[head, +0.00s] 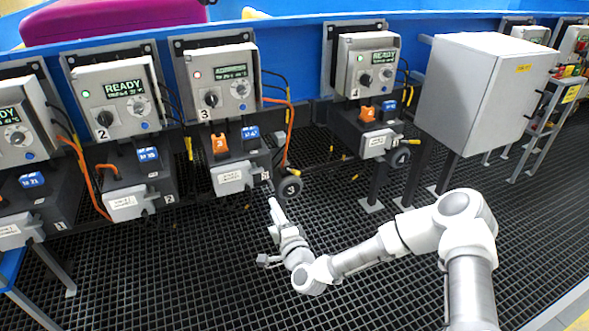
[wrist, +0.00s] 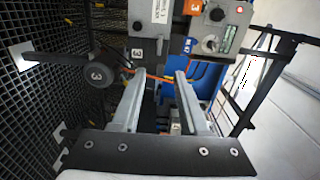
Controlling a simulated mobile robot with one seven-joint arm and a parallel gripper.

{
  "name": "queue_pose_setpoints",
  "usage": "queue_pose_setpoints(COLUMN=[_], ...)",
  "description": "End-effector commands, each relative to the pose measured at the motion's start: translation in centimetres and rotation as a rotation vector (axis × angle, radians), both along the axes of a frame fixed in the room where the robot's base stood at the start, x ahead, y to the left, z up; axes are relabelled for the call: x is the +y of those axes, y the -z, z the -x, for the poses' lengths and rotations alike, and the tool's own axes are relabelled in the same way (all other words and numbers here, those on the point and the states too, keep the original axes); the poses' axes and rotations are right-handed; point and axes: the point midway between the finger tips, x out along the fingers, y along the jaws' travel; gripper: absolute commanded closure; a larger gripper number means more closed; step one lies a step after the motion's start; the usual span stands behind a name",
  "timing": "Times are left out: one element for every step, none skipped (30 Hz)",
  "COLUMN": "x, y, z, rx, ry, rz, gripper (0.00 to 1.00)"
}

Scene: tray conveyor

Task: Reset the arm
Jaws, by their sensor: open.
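My arm reaches from the lower right of the head view, with my gripper (head: 272,204) in front of and below station 3. In the wrist view my gripper (wrist: 160,82) shows two grey fingers, apart, with nothing held between them. Station 3 (head: 218,87) has a grey control box with a lit screen, a knob and a red light. Below it is a dark unit with an orange block (head: 219,143) and a blue block (head: 250,132). A black round wheel marked 3 (head: 288,187) is close to the right of my gripper; it also shows in the wrist view (wrist: 96,71).
Station 2 (head: 115,95) reads READY at the left, and station 4 (head: 371,69) stands to the right. A large grey cabinet (head: 475,88) on posts is beyond. Orange cables hang between stations. The black grating floor (head: 225,285) in front is mostly clear.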

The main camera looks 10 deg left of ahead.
Motion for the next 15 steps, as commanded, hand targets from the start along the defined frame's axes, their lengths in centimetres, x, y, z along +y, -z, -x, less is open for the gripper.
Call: queue_pose_setpoints(x=[0.0,0.0,0.0,0.1,0.1,0.2,0.3,0.3,0.4,0.4,0.3,0.2,0.0,-0.2,-0.6], y=[0.0,0.0,-0.1,-0.2,-0.3,-0.5,-0.6,-0.8,-1.1,-1.2,-1.4,-1.6,-1.8,-2.0,-2.1], z=[0.0,0.0,0.0,0.0,0.0,0.1,0.1,0.1,0.2,0.2,0.3,0.4,0.5,0.6,0.7], rx=[-0.001,-0.001,-0.003,-0.005,-0.008,-0.012,-0.016,-0.020,-0.029,-0.033,-0.038,-0.044,-0.048,-0.051,-0.053], ry=[0.000,-0.002,-0.007,-0.014,-0.023,-0.041,-0.056,-0.074,-0.102,-0.123,-0.145,-0.174,-0.193,-0.212,-0.235], rz=[0.001,0.003,0.011,0.021,0.036,0.063,0.090,0.121,0.170,0.210,0.253,0.312,0.355,0.398,0.456], gripper=[0.56,0.56,0.56,0.56,0.56,0.56,0.56,0.56,0.56,0.56,0.56,0.56,0.56,0.56,0.56])
